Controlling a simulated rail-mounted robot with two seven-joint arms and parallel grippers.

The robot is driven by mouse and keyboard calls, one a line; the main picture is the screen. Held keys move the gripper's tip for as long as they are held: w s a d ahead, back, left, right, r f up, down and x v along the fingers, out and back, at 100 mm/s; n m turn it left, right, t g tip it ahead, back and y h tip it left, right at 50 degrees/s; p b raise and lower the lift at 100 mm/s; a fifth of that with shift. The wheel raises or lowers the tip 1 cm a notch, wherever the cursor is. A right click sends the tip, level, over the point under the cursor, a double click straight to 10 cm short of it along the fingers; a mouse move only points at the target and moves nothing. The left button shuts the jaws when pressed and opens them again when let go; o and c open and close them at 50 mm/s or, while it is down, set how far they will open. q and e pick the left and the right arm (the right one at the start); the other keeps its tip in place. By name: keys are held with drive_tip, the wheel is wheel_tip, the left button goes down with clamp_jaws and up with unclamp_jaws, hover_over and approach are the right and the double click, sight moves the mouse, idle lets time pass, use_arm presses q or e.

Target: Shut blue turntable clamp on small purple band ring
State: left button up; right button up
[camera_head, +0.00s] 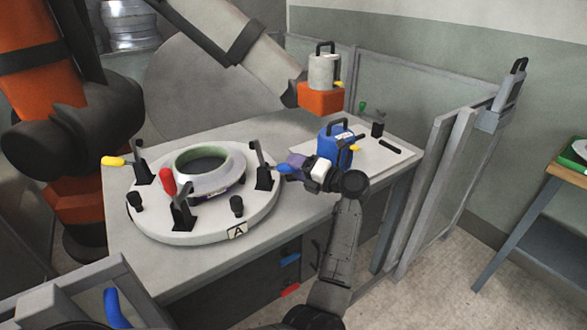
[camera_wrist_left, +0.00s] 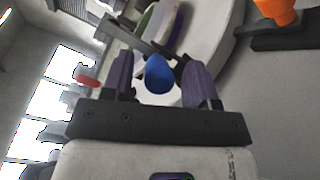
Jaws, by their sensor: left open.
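The round white turntable (camera_head: 155,222) stands on the grey table and carries a pale green-white ring (camera_head: 232,162) with a purple band (camera_head: 230,188) low on its side. The blue clamp's black body (camera_head: 265,178) is at the turntable's right edge, its bar raised beside the ring. Its blue handle (camera_head: 283,168) sticks outward to the right. My left gripper (camera_head: 296,163) is at this handle, coming from the right. In the left wrist view my open purple fingers (camera_wrist_left: 161,84) stand on either side of the blue handle (camera_wrist_left: 159,73), with gaps visible. My right gripper is not in view.
A blue container (camera_head: 335,148) stands close behind my left gripper. A grey container (camera_head: 323,72) shows above an orange block (camera_head: 320,97). A metal-framed barrier (camera_head: 432,190) stands at right.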

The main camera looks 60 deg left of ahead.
use_arm(q)
drive_tip(key=shift+x, duration=0.75)
drive_tip(key=shift+c, duration=0.4)
clamp_jaws()
